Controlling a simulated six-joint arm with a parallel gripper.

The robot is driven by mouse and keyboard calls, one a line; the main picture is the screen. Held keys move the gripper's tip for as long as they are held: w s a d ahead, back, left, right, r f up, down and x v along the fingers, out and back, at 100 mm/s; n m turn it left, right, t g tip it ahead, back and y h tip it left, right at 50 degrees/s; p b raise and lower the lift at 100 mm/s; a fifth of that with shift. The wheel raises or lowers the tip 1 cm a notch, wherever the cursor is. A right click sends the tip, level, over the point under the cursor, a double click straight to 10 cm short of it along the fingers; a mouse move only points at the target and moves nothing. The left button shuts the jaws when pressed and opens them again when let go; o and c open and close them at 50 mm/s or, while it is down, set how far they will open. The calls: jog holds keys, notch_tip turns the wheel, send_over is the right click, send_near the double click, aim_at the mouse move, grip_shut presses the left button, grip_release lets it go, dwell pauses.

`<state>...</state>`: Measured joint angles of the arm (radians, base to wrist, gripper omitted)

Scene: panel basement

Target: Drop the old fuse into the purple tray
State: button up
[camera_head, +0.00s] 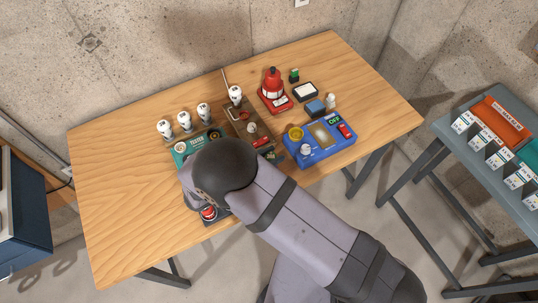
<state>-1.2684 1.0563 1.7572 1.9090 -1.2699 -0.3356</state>
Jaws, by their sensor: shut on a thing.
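My arm reaches in from the lower right, and its dark rounded wrist is over the left-middle of the table. My gripper's fingers are hidden behind the wrist, so I cannot see what they hold. I cannot make out a purple tray; the arm covers part of the table. Three white fuse-like pieces stand in a row: one at left (166,127), one in the middle (185,121) and one at right (203,111). Another similar white piece (235,94) stands at the back of a brown panel (241,120). I cannot tell which is the old fuse.
A teal tester (181,150) is partly behind my wrist. A red button (208,212) sits at the table's front. A red lamp-like device (272,86) and a blue device (326,141) stand right. The wooden table (115,190) is clear at left. A grey side table (450,130) holds bins.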

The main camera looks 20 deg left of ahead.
jog(key=shift+f+b, duration=2.25)
jog(key=shift+f, duration=0.65)
jog(key=o, duration=1.1)
jog(key=b+v, duration=0.3)
jog(key=v, duration=0.4)
jog(key=shift+s+a+r, duration=0.1)
jog(key=shift+s+r, duration=0.05)
